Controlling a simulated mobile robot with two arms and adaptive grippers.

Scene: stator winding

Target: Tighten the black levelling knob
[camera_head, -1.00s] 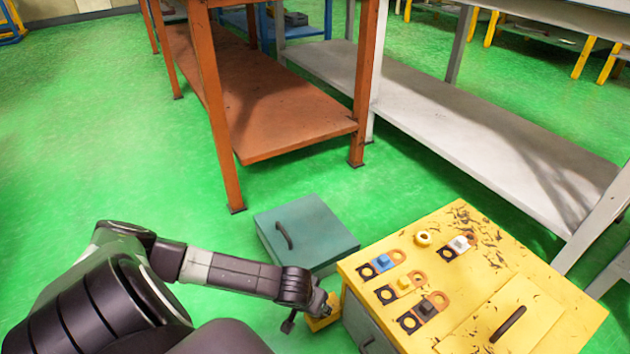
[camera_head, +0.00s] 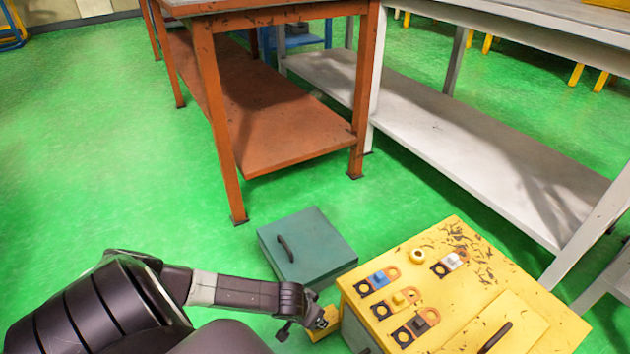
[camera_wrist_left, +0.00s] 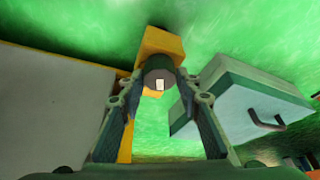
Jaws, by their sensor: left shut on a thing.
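The black levelling knob (camera_wrist_left: 157,74) shows in the left wrist view as a dark round knob with a small white mark on its face. It sits in front of a yellow block (camera_wrist_left: 162,45), which also shows in the head view (camera_head: 325,321) low beside the yellow cabinet. My left gripper (camera_wrist_left: 160,84) has one finger on each side of the knob and is shut on it. In the head view the left gripper (camera_head: 312,318) is small, and the knob is hidden. My right gripper is in neither view.
The yellow cabinet (camera_head: 475,245) stands to the right of the left gripper, with several small clamp-like parts on top. A teal box with a handle (camera_head: 308,244) stands on the green floor close behind. An orange table (camera_head: 290,145) and a grey bench (camera_head: 490,150) stand farther back.

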